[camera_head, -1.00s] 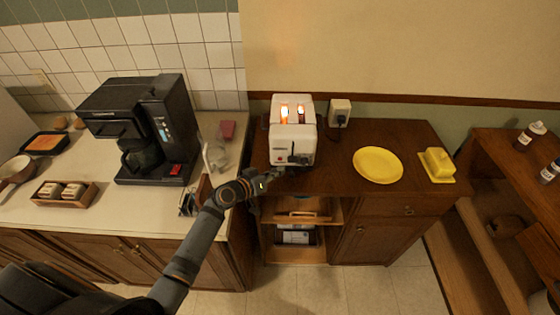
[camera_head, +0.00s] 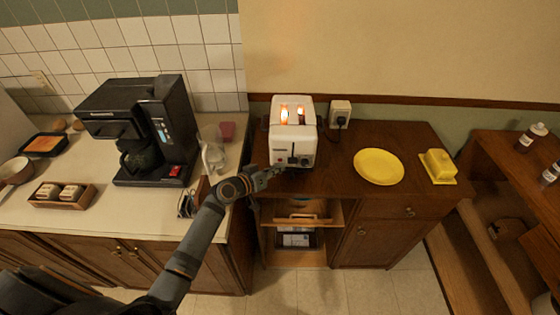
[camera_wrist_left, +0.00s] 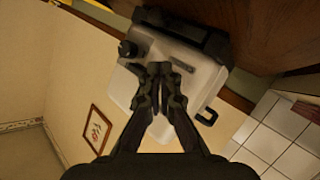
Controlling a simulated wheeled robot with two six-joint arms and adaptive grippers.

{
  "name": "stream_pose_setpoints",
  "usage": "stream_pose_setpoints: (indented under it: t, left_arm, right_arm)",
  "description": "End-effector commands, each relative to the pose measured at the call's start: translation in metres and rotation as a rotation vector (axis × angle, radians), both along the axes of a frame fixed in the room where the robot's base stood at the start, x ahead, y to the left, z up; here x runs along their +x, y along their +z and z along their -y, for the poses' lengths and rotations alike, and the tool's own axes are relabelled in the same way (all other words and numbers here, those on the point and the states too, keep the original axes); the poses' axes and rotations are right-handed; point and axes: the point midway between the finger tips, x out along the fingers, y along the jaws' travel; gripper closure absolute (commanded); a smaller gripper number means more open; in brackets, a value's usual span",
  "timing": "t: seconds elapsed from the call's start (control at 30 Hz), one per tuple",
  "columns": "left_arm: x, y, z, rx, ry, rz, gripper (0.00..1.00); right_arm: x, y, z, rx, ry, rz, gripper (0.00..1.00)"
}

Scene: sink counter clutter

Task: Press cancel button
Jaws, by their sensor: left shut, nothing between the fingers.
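The white toaster (camera_head: 292,140) stands on the brown wooden cabinet, its two slots glowing orange. Its front has a dark lever and a dark knob (camera_head: 304,161) at the lower right. I cannot clearly make out the cancel button. My left gripper (camera_head: 279,170) is shut and empty, close to the toaster's lower front left. In the left wrist view, the shut fingertips (camera_wrist_left: 160,69) overlap the toaster's pale front (camera_wrist_left: 196,78), with the dark knob (camera_wrist_left: 127,48) to their left. I cannot tell whether they touch. My right gripper is not in view.
A black coffee maker (camera_head: 140,130) stands on the counter at left, with a clear glass item (camera_head: 214,157) beside it. A wall outlet (camera_head: 340,112) is behind the toaster. A yellow plate (camera_head: 378,167) and butter dish (camera_head: 438,166) sit to the right.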

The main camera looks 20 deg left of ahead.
Motion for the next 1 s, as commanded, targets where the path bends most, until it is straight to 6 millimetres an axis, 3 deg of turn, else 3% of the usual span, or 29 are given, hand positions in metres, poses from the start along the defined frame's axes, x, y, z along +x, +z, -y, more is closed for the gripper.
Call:
stream_pose_setpoints:
  t: [1.0]
  left_arm:
    - [0.0082,0.0003,-0.0023,0.0,0.0,0.0,1.0]
  right_arm:
    - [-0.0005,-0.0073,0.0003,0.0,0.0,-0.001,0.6]
